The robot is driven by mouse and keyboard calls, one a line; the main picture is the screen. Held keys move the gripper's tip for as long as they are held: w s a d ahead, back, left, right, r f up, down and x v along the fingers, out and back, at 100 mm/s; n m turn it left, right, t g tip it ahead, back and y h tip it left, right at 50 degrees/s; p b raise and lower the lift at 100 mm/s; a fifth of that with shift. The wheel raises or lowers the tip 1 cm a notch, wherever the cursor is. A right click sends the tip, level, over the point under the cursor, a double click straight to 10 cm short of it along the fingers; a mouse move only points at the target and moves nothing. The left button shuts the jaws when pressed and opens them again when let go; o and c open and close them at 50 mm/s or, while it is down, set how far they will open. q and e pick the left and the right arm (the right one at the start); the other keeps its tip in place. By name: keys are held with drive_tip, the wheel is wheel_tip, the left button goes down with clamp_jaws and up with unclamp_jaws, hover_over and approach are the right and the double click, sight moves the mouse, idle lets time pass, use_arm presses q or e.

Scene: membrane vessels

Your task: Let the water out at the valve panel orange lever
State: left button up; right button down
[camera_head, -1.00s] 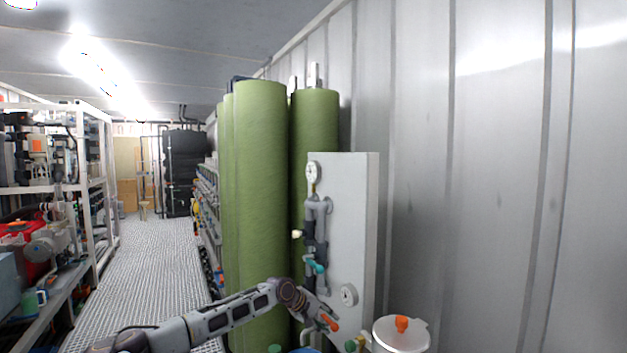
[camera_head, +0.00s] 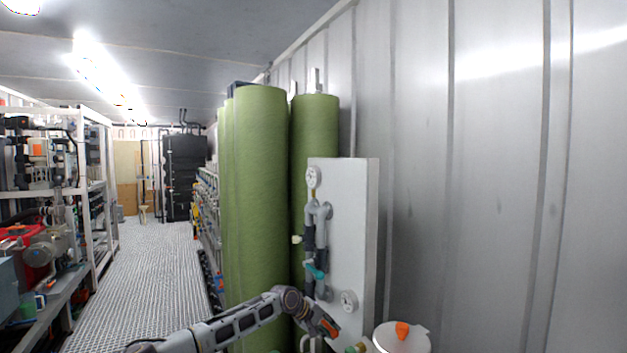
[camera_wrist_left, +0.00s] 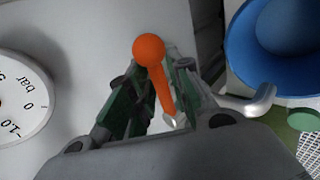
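The white valve panel (camera_head: 350,230) stands in front of the green vessels and carries grey pipework. Its orange lever (camera_head: 329,328) is low on the panel, partly covered by my left gripper (camera_head: 324,322). In the left wrist view the lever (camera_wrist_left: 160,88) has a round ball end and a thin stem. The stem lies between the two dark green fingers of my left gripper (camera_wrist_left: 158,92), which stand apart with narrow gaps beside it. I see no clear contact. The lever's base is partly hidden by the gripper body. My right gripper is not in view.
A gauge (camera_wrist_left: 18,100) sits close to the gripper's left, and a blue round vessel (camera_wrist_left: 285,40) to its right. A teal handle (camera_head: 315,270) is higher on the panel. A white canister with an orange knob (camera_head: 402,331) stands right of the panel. The aisle (camera_head: 150,270) is clear.

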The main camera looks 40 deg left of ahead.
use_arm(q)
clamp_jaws()
drive_tip(key=shift+f, duration=0.1)
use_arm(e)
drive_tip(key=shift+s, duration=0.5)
use_arm(q)
drive_tip(key=shift+s+f, duration=0.1)
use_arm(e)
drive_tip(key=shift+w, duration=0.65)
